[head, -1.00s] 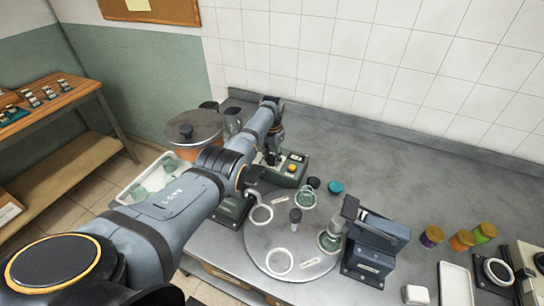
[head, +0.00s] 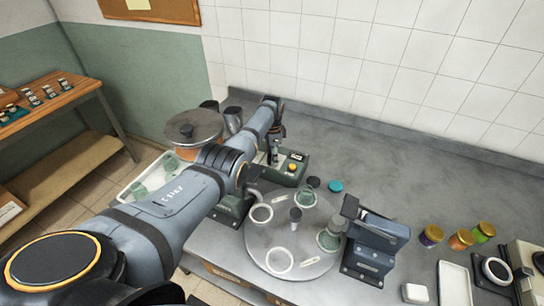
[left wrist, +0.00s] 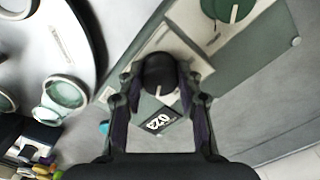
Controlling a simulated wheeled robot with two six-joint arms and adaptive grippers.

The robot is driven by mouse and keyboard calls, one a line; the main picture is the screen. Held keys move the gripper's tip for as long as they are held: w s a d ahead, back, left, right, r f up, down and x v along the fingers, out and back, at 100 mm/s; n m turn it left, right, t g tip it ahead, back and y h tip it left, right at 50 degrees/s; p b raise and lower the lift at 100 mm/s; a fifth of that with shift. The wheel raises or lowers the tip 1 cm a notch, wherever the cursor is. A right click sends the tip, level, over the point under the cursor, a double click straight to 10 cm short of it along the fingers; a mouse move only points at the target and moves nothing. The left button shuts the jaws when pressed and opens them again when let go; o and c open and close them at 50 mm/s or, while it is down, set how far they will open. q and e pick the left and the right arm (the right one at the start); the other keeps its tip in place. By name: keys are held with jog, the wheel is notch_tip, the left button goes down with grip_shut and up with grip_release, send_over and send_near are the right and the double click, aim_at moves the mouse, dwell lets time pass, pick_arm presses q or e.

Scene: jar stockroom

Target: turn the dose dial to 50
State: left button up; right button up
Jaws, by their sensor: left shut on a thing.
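The dose dial (left wrist: 158,68) is a round black knob with a white pointer mark. It shows in the left wrist view on a grey-green box, between the fingers of my left gripper (left wrist: 160,88). The fingers are shut on its two sides. A small dark display (left wrist: 159,121) beside the dial shows white digits that look like 020. In the head view the dosing box (head: 291,169), with a yellow button, stands behind the turntable, and my left gripper (head: 272,152) is at its left side; the dial is hidden there. My right gripper is not in view.
The round turntable (head: 291,243) carries white rings and glass jars. A blue-grey device (head: 377,238) stands to its right. A lidded pot (head: 194,130) stands left of the box. Free counter lies at the back right.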

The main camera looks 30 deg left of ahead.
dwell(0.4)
pick_arm(q)
jog(key=o, duration=1.2)
jog(key=shift+c, duration=0.2)
notch_tip(320, 180, up, 12)
